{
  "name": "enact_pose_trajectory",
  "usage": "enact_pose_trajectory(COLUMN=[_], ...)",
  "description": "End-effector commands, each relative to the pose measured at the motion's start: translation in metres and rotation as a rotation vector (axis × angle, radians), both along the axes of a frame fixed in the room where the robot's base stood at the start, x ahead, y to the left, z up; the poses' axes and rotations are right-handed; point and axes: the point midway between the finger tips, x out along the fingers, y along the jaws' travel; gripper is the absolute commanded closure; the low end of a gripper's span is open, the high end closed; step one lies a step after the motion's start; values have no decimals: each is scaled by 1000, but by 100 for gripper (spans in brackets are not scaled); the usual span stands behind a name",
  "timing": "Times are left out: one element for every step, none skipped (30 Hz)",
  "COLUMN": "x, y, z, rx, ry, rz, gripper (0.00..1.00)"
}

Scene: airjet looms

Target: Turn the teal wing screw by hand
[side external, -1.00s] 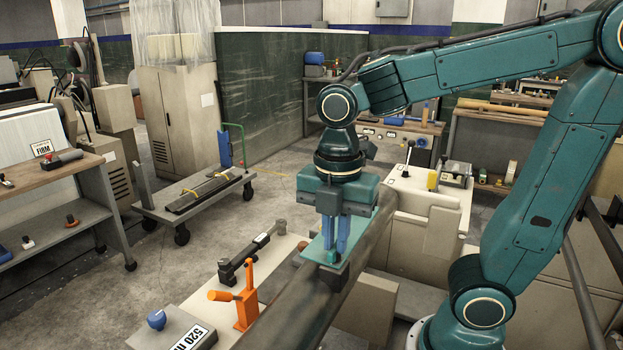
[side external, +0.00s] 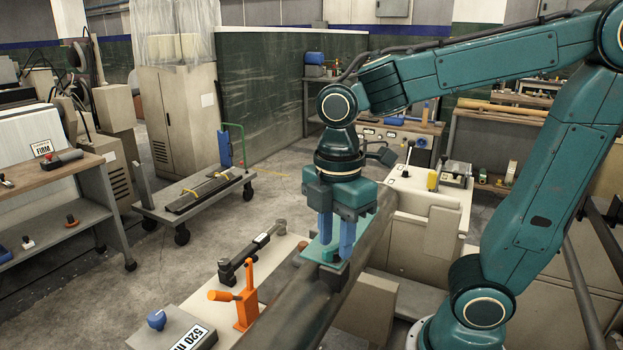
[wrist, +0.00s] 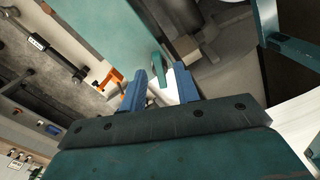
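The teal wing screw (side external: 329,253) stands on a teal plate (side external: 315,247) on top of the long grey beam. In the wrist view its flat teal wing (wrist: 159,66) shows just beyond and between my fingertips. My gripper (side external: 337,248) points down at the screw, with its two blue fingers spread apart. In the wrist view my gripper (wrist: 160,80) is open, with a gap on both sides of the wing. I cannot tell how far down the fingers reach beside the screw. The screw's shank is hidden.
An orange lever clamp (side external: 246,299) stands left of the beam (side external: 318,300). A dark bar tool (side external: 250,252) lies behind it. A box with a blue knob (side external: 157,319) is at the front left. A cream machine housing (side external: 428,215) is close on the right.

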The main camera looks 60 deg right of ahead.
Motion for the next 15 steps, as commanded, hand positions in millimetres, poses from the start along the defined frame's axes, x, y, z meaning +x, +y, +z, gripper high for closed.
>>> enact_pose_trajectory(x=[0, 0, 0, 0, 0, 0, 0, 0, 1, 0, 0, 0, 0, 0, 0], y=[0, 0, 0, 0, 0, 0, 0, 0, 0, 0, 0, 0, 0, 0, 0], z=[1, 1, 3, 4, 5, 7, 9, 11, 14, 16, 19, 21, 23, 26, 28], rx=[0, 1, 1, 1, 1, 1, 1, 0, 1, 0, 0, 1, 0, 0, 0], ry=[-1, -1, -1, -1, -1, -1, -1, -2, -4, -2, -2, -3, -2, -2, -2], rz=[0, 0, 1, 1, 1, 1, 1, 1, 1, 1, 1, 1, 1, 1, 1], gripper=[69, 69, 69, 69, 69, 69, 69, 69, 69, 69, 69, 69, 69, 69, 69])
